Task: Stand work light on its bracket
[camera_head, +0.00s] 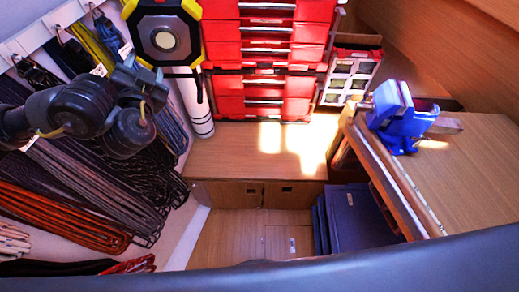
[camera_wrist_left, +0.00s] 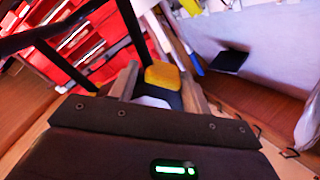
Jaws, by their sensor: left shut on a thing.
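The work light (camera_head: 165,38) is yellow and black with a round pale lens, at the top left of the head view in front of the red drawers. My left gripper (camera_head: 140,72) is at its lower left edge. In the left wrist view a yellow and dark part of the light (camera_wrist_left: 162,77) sits between the two fingers, and the gripper is shut on it. Black bars (camera_wrist_left: 62,26) cross the upper left of that view; I cannot tell whether they belong to the light's bracket. A dark strip (camera_head: 198,86) shows below the light. My right gripper is not in view.
Red drawer stacks (camera_head: 265,55) stand at the back on a wooden ledge (camera_head: 245,155) with clear space in front. Coiled lines (camera_head: 95,185) hang along the left wall. A blue vise (camera_head: 397,115) stands on the right workbench (camera_head: 480,165). Blue bins (camera_head: 358,218) are below.

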